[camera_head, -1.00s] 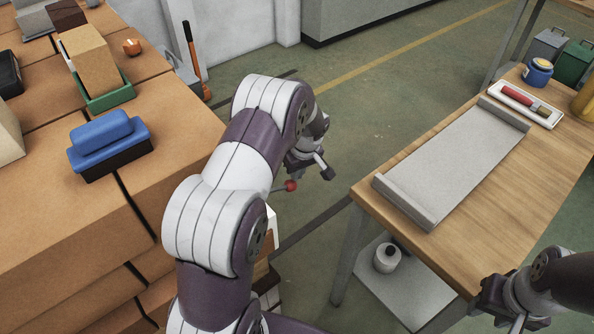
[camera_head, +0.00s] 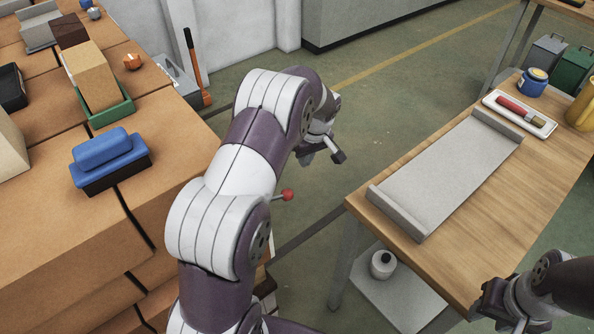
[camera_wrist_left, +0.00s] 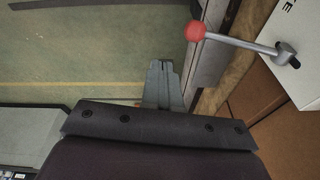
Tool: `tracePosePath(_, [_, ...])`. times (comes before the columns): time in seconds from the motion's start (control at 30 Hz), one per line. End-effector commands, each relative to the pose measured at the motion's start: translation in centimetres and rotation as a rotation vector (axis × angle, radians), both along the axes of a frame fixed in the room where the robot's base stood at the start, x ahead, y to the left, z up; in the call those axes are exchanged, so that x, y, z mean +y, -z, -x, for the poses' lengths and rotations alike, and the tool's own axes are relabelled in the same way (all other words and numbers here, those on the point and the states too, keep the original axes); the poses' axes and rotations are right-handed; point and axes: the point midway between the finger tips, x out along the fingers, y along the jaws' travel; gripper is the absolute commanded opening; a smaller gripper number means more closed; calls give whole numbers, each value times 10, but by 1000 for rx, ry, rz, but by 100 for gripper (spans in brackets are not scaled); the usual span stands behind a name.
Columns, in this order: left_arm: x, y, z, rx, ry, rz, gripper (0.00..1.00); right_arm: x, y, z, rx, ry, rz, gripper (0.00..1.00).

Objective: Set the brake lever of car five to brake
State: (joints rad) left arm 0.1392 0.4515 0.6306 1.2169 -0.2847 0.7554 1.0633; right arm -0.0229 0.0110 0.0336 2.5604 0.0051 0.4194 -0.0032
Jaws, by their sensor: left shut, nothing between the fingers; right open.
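The brake lever's red knob (camera_head: 288,195) shows just right of my left arm, with a short piece of grey rod. In the left wrist view the lever (camera_wrist_left: 240,42) runs from the red knob at left to a pivot on a white plate (camera_wrist_left: 297,60). Part of a printed word shows on the plate, so its setting cannot be read. My left gripper (camera_head: 307,157) is beyond the knob, partly hidden by its wrist. In the left wrist view its fingers (camera_wrist_left: 164,82) are shut, empty, and apart from the lever. My right gripper (camera_head: 497,308) is open at the lower right, partly cut off.
A wooden table (camera_head: 545,185) stands at right with a grey tray (camera_head: 445,175). A white bottle (camera_head: 383,264) stands on its lower shelf. Green floor lies between.

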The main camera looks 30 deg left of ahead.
Motion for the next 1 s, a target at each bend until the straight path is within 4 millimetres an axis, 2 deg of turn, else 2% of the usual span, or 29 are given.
tracePosePath(0.13, [-13,-24,-14,-4,1,0,0,0,0,0,-1,0,0,43])
tracePosePath(0.33, [-21,-40,-23,-3,0,-1,0,0,-1,0,-1,0,0,43])
tracePosePath(0.87, [-22,-43,-24,-3,2,0,0,0,-1,0,-1,0,0,43])
tracePosePath(0.93, [-22,-43,-25,0,40,-4,0,0,-1,0,-1,0,0,43])
tracePosePath(1.0, [-24,-39,-28,2,149,-3,0,0,-1,0,-1,0,0,43])
